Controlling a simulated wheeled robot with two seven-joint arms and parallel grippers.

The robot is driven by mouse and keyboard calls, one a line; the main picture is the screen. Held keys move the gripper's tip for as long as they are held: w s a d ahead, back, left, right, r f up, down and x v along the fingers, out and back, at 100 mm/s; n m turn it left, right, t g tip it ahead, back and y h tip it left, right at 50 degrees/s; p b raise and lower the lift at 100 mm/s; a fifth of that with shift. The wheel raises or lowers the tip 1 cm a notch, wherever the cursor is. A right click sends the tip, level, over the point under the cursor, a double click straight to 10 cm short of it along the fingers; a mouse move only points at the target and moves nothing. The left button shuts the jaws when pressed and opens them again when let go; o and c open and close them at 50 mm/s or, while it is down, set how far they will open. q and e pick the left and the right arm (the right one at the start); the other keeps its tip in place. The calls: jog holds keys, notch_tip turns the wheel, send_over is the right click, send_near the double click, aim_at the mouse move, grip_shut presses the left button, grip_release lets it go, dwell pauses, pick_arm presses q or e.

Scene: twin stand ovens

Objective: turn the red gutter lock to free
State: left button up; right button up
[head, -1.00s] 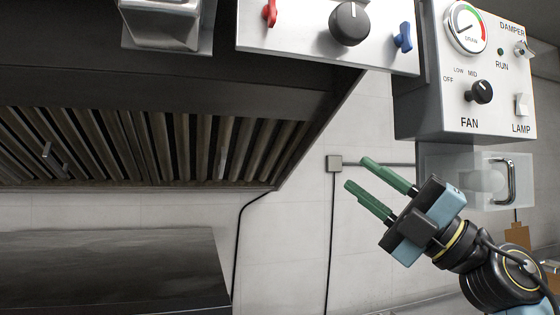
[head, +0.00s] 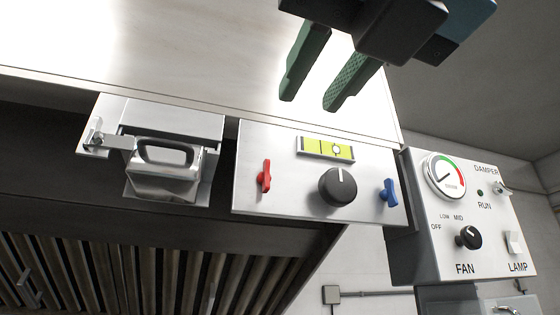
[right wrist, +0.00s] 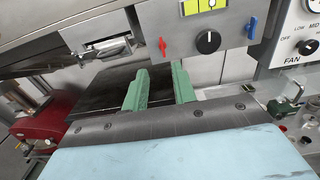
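The red gutter lock (head: 264,177) is a small red handle on the left part of the silver panel (head: 300,204). Its handle stands close to upright. It also shows in the right wrist view (right wrist: 163,46), above the fingertips. My right gripper (head: 311,98) is at the top of the head view, in front of the hood's bright metal face, above and right of the red lock in the picture. Its green fingers are apart with nothing between them, as in the right wrist view (right wrist: 160,74). It does not touch the lock. My left gripper is not in view.
On the same panel are a black knob (head: 338,187), a blue lock (head: 389,193) and a yellow-green level (head: 326,149). A metal box with a handle (head: 165,165) hangs to the left. The fan control box (head: 460,220) is to the right. Slatted filters (head: 130,275) lie below.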

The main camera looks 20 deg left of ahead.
aim_at(269, 161)
jog(key=p+x, duration=0.4)
jog(key=x, duration=0.8)
jog(key=shift+w+d+r+p, duration=0.1)
jog(key=shift+w+p, duration=0.05)
jog(key=shift+p, duration=0.25)
jog(key=shift+w+a, duration=0.35)
jog(key=shift+w, duration=0.15)
grip_shut()
